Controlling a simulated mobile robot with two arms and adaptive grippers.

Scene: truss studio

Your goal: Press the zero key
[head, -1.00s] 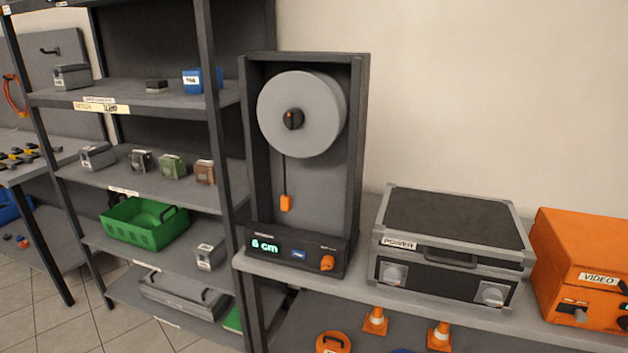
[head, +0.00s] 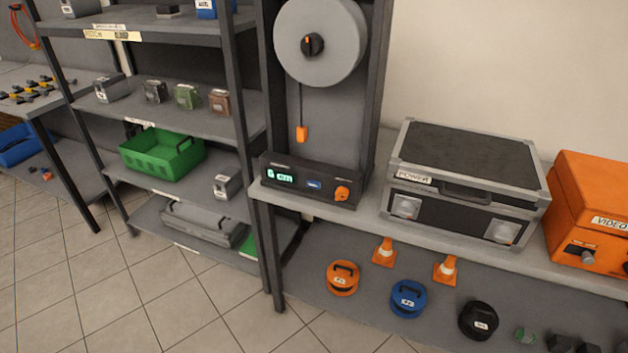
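The dark control panel (head: 310,181) stands on the grey bench at the foot of the tall rig with the big grey reel (head: 320,42). It has a lit display (head: 281,176) with green characters too small to read surely, a small blue key (head: 314,184) with a tiny unreadable label, and an orange knob (head: 342,194). The blue key is the only key-like part I can see; I cannot tell whether it is marked zero. An orange weight (head: 302,134) hangs from the reel above the panel. Neither of my grippers is in view.
A POWER case (head: 464,182) and an orange VIDEO case (head: 592,214) stand right of the panel. Shelving with a green crate (head: 162,154) is at left. Orange cones (head: 384,252) and round reels (head: 408,298) sit on the lower shelf. Open tiled floor (head: 170,300) lies in front.

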